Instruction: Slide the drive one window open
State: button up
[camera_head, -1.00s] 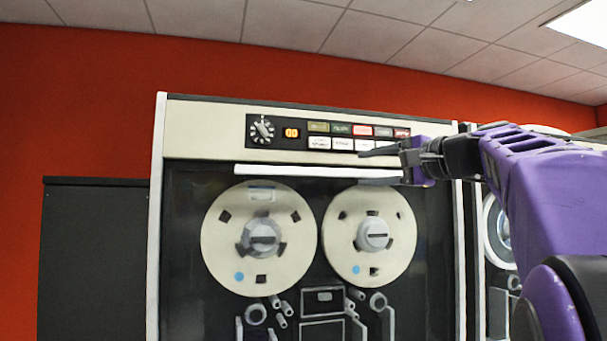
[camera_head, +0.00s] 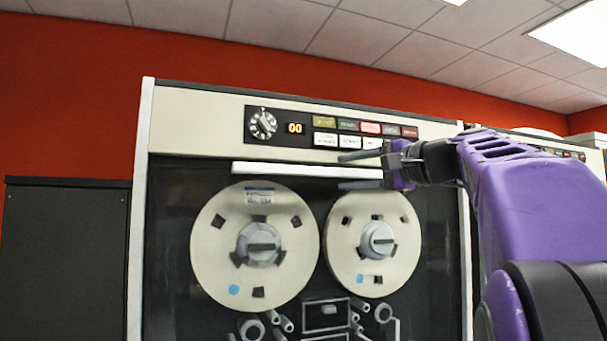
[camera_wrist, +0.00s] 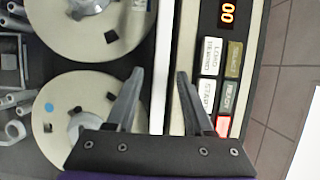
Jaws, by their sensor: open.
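The drive one window (camera_head: 172,230) is a dark, clear pane in front of two cream tape reels. A long white bar (camera_head: 270,168) runs along its top edge, just under the control panel. My gripper (camera_head: 342,171) is open at the bar's right part, one finger above the bar and one below it in the head view. In the wrist view, the white bar (camera_wrist: 160,60) runs between the open fingers of my gripper (camera_wrist: 157,73). I cannot tell whether either finger touches the bar. The bar's right end is hidden by my gripper.
The control panel (camera_head: 331,128) with a dial, an orange "00" display and coloured buttons is close above my upper finger. A dark cabinet (camera_head: 65,260) stands at the left. Another machine is partly visible behind my arm at the right.

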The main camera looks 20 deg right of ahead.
jog(key=shift+w, duration=0.1)
grip_shut()
dwell(0.3)
dwell(1.2)
